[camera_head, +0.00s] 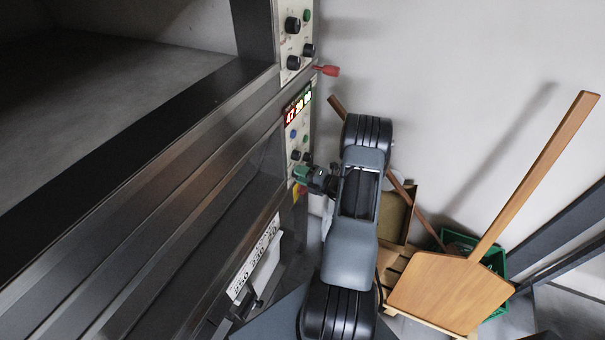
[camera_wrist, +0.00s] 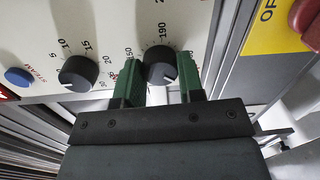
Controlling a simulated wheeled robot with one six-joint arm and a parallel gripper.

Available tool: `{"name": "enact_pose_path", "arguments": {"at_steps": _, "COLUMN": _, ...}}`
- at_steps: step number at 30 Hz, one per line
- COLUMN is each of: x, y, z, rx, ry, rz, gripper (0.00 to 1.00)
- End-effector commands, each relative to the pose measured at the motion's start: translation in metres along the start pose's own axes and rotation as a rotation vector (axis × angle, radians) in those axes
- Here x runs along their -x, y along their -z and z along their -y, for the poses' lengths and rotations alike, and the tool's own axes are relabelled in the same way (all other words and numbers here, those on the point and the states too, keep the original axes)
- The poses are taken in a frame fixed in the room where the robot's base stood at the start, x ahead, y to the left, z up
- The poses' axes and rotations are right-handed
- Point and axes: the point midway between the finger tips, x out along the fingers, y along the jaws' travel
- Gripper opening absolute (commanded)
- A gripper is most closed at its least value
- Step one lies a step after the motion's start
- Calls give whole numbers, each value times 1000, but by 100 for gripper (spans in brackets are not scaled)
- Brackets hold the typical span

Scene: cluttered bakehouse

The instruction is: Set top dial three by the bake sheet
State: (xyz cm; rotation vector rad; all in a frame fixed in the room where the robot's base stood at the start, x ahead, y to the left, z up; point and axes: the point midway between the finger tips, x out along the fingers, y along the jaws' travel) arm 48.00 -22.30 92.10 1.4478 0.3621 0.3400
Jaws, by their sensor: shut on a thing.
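My gripper (camera_head: 308,177) is at the lower part of the oven's middle control panel (camera_head: 296,132) in the head view. In the wrist view its green fingers (camera_wrist: 158,78) are shut on a black dial (camera_wrist: 161,66), one on each side. The dial has a white pointer line and a printed scale with 190 above it. A second black dial (camera_wrist: 77,73), with a 5 to 30 scale, stands to its left. An upper panel (camera_head: 292,20) carries more black dials.
A blue button (camera_wrist: 18,77) and a yellow label (camera_wrist: 272,27) flank the dials. A red handle (camera_head: 328,70) sticks out above the middle panel. A wooden peel (camera_head: 448,290) and a green crate (camera_head: 495,262) stand right of my arm.

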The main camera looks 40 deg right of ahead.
Motion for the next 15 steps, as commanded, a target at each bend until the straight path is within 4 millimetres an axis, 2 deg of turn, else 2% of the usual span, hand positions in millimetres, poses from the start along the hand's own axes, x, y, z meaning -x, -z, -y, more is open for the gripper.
{"name": "enact_pose_path", "arguments": {"at_steps": 4, "x": 0, "y": -4, "z": -3, "rx": 9, "ry": -6, "rz": 9, "gripper": 12}}
{"name": "enact_pose_path", "arguments": {"at_steps": 5, "x": 0, "y": -4, "z": -3, "rx": 9, "ry": -6, "rz": 9, "gripper": 36}}
{"name": "enact_pose_path", "arguments": {"at_steps": 12, "x": 0, "y": -2, "z": -2, "rx": 5, "ry": -3, "rz": 3, "gripper": 59}}
{"name": "enact_pose_path", "arguments": {"at_steps": 15, "x": -1, "y": -1, "z": -1, "rx": 4, "ry": -2, "rz": 1, "gripper": 61}}
